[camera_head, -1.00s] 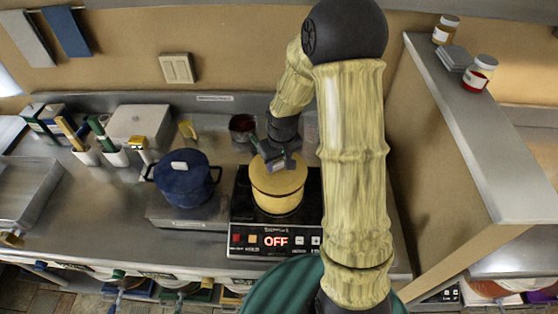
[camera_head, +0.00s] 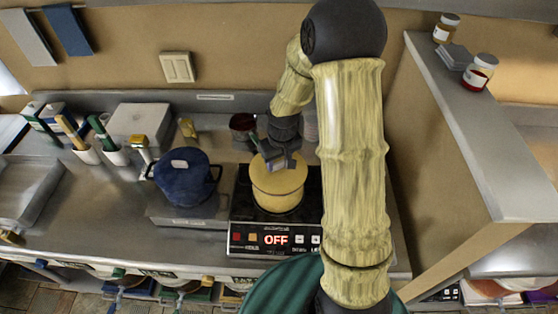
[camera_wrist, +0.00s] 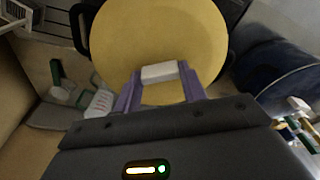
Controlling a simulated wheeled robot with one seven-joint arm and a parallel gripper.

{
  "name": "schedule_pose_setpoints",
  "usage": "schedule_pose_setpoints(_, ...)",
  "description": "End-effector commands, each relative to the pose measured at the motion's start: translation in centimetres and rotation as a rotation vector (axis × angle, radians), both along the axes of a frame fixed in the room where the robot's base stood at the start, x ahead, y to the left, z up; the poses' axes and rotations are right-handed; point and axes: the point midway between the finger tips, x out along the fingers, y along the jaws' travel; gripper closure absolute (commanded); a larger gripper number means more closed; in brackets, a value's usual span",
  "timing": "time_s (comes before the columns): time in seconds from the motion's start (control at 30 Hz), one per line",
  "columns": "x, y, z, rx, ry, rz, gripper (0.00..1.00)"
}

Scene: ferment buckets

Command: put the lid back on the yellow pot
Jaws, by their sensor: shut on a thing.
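The yellow pot (camera_head: 279,201) stands on the black cooktop, whose display reads OFF. The yellow lid (camera_head: 272,173) is on top of the pot; in the head view I cannot tell whether it is fully seated. In the wrist view the lid (camera_wrist: 150,38) fills the upper middle, with a dark pot handle at its left. My gripper (camera_head: 281,163) is above the lid, its purple fingers (camera_wrist: 160,80) shut on the lid's pale knob (camera_wrist: 159,73). The pot's far rim is partly hidden by my gripper.
A blue pot (camera_head: 184,180) stands left of the black cooktop (camera_head: 247,213). A dark red jar (camera_head: 242,126) is behind the cooktop. White utensil holders (camera_head: 116,154) and a white box (camera_head: 140,124) are farther left. A partition wall (camera_head: 450,160) rises on the right.

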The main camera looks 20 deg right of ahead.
Motion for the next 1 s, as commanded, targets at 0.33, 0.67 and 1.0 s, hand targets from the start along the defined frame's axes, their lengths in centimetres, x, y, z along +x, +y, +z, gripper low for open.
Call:
schedule_pose_setpoints(0.33,0.00,0.07,0.02,0.000,0.000,0.002,0.84)
schedule_pose_setpoints(0.67,-0.06,0.08,-0.02,0.000,-0.001,0.001,0.84)
schedule_pose_setpoints(1.0,-0.06,0.08,-0.02,0.000,-0.001,0.001,0.33)
